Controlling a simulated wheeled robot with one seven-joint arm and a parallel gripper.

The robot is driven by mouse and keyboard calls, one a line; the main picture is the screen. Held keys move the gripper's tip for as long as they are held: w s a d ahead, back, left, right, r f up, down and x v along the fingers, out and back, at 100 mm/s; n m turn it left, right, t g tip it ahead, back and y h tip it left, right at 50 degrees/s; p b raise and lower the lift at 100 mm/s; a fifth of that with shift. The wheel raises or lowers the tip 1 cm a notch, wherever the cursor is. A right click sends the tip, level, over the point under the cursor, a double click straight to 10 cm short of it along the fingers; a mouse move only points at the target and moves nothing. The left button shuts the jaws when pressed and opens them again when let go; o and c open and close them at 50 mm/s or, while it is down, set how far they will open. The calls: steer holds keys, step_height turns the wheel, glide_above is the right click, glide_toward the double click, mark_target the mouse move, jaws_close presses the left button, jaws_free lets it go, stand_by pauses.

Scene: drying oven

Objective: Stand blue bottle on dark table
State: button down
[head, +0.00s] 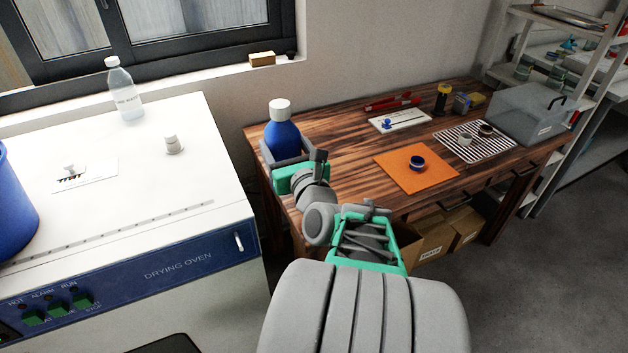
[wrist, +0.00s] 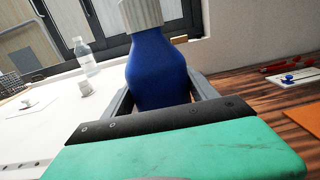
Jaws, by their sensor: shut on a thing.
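The blue bottle (head: 283,136) has a white cap and stands upright at the left end of the dark wooden table (head: 345,134). My gripper (head: 284,152) is shut around its lower body, with a finger on either side. In the wrist view the blue bottle (wrist: 158,70) is upright between the two fingers (wrist: 160,92). Its base is hidden by my gripper, so I cannot tell whether it touches the table.
The white drying oven (head: 215,160) stands close on the left, with a clear bottle (head: 124,92) on top. Bare wood lies between bottle and mat.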

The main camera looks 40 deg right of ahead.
steer(key=d+f+b, duration=0.6)
steer(key=d+f, duration=0.3)
steer(key=f, duration=0.1)
steer(key=shift+s+f, duration=0.3)
steer(key=shift+f, duration=0.2)
steer(key=shift+c, duration=1.2)
jaws_free()
